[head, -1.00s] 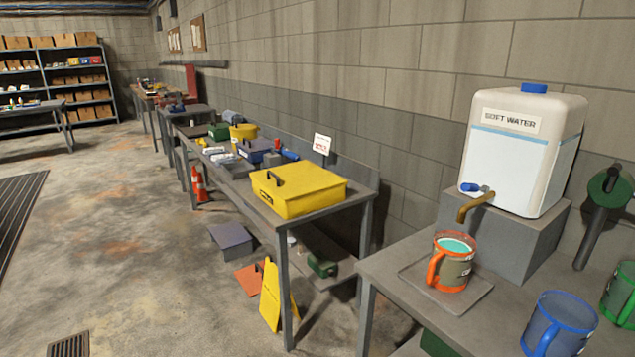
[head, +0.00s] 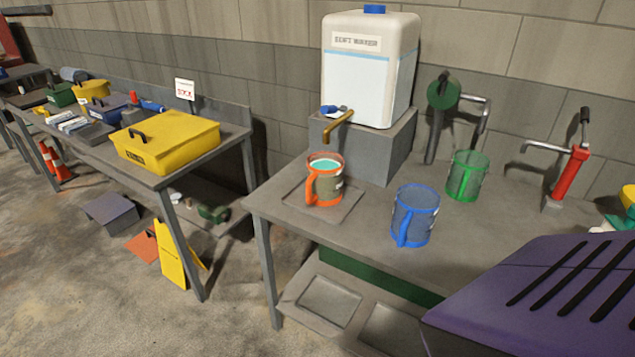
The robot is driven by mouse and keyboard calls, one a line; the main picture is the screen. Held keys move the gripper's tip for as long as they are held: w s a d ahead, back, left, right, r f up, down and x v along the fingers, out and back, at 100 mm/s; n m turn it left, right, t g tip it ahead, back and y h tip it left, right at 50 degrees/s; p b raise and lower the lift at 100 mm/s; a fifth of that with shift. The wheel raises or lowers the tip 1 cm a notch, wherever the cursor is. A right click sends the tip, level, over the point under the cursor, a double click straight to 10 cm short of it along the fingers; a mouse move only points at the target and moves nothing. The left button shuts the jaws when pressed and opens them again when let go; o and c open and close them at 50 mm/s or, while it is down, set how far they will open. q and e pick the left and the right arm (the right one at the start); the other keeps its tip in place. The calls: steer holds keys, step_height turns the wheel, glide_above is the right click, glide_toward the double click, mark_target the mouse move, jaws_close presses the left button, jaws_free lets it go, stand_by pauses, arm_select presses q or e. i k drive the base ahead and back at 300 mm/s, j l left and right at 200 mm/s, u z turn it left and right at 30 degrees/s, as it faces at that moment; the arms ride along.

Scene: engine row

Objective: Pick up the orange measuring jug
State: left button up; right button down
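The orange measuring jug (head: 327,184) stands upright on a flat square tray (head: 348,208) at the left end of the grey bench. It has an orange rim, base and handle, and the handle faces front left. Teal liquid shows inside it. Neither of my grippers is in the head view.
The water container (head: 366,70) stands on a grey block behind the jug. A blue jug (head: 415,216) and a green jug (head: 467,175) stand to the right on the bench (head: 375,247). A purple slotted surface (head: 545,300) fills the lower right corner. A red hand pump (head: 568,172) stands behind.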

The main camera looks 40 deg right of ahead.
mark_target(324, 183)
steer(key=i, duration=0.9)
steer(key=i+z, duration=0.1)
steer(key=z, duration=0.35)
steer(key=i+z, duration=0.15)
steer(key=z, duration=0.25)
steer(key=i+z, duration=0.1)
steer(key=z, duration=0.35)
